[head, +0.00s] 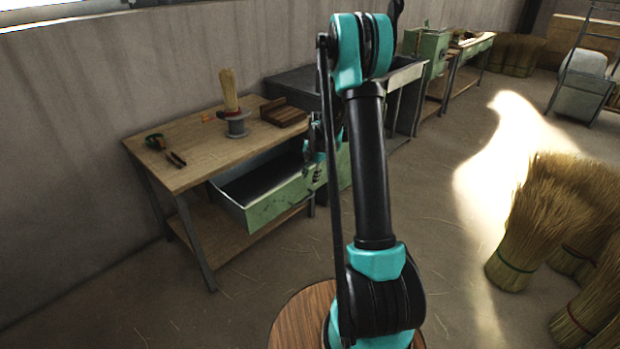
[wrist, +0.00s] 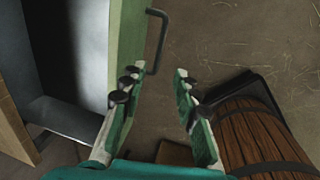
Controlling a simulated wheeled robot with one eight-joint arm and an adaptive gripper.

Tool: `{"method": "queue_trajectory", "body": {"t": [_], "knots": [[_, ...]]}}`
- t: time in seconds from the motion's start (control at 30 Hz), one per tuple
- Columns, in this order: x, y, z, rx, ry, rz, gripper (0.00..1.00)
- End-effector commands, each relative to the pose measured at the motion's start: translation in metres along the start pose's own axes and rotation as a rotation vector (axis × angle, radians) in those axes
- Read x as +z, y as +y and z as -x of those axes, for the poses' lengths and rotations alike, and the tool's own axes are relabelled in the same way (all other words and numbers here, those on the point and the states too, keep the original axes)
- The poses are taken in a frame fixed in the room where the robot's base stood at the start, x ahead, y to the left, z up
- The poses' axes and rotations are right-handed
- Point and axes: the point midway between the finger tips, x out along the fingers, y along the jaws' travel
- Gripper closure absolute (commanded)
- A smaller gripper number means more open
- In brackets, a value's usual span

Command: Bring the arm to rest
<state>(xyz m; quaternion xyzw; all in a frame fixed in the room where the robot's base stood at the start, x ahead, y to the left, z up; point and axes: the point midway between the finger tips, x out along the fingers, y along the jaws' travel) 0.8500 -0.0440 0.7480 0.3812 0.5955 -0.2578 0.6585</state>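My arm stands upright in the middle of the head view, bent at the top so that its forearm points away. My gripper (head: 315,160) is partly hidden behind the arm in the head view, in front of the open green drawer (head: 272,202) of the workbench. In the wrist view my gripper (wrist: 158,74) is open, with its two green fingers spread and nothing between them. The drawer's green front (wrist: 127,40) is close by the left finger. Its black bent handle (wrist: 158,42) is beyond the fingertips. I cannot tell whether the left finger touches the drawer.
On the wooden workbench (head: 190,160) are a broom head on a grey spool (head: 236,122), a brown wooden block (head: 283,113), and small tools (head: 165,148). A dark sink-like trough (head: 300,80) stands behind. Straw bundles (head: 540,220) stand at right. The floor between is clear.

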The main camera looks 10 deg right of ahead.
Motion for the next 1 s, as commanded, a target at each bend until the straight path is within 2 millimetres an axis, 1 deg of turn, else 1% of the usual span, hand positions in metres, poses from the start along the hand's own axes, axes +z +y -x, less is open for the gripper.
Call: {"method": "queue_trajectory", "body": {"t": [0.07,0.17,0.27,0.37,0.5,0.57,0.7,0.9,1.0], "knots": [[0.000,0.000,0.000,0.000,0.000,-0.002,0.69],[-0.004,-0.004,0.007,0.002,-0.004,-0.039,0.69],[-0.014,-0.013,0.023,0.008,-0.014,-0.142,0.69],[-0.031,-0.029,0.046,0.018,-0.028,-0.308,0.69],[-0.056,-0.057,0.078,0.041,-0.049,-0.572,0.69],[-0.068,-0.069,0.090,0.053,-0.056,-0.685,0.69],[-0.095,-0.101,0.113,0.085,-0.067,-0.949,0.69],[-0.134,-0.151,0.135,0.141,-0.070,-1.323,0.69],[-0.154,-0.177,0.141,0.171,-0.065,-1.510,0.69]]}}
